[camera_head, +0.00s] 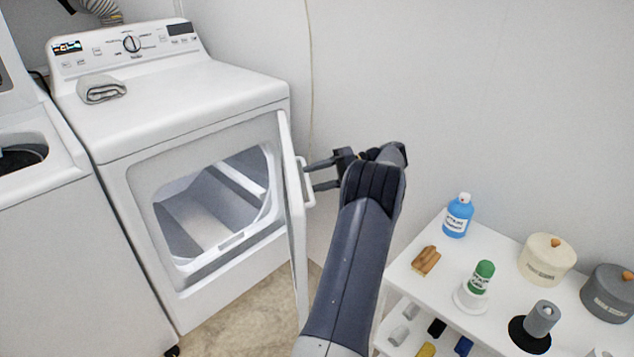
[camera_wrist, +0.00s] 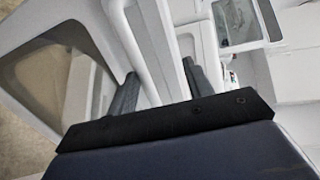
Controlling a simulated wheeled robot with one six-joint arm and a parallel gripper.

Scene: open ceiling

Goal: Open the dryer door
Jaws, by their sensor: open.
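The white dryer (camera_head: 215,92) stands in the middle left of the head view. Its door (camera_head: 297,225) is swung wide open to the right and seen nearly edge-on, so the drum opening (camera_head: 205,205) shows. The door's white handle (camera_head: 308,184) is on the side facing my gripper. My gripper (camera_head: 312,176) is open, with its fingertips close to the handle, one higher and one lower. In the wrist view my gripper's dark fingers (camera_wrist: 160,82) stand apart with white door parts between them. Whether they touch the handle, I cannot tell.
A white shelf cart (camera_head: 495,297) stands at the right, holding a blue bottle (camera_head: 458,216), a green-capped bottle (camera_head: 481,277), a brush (camera_head: 425,261) and canisters (camera_head: 546,260). A folded cloth (camera_head: 101,89) lies on the dryer. A washer (camera_head: 50,230) stands left. The wall is close behind.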

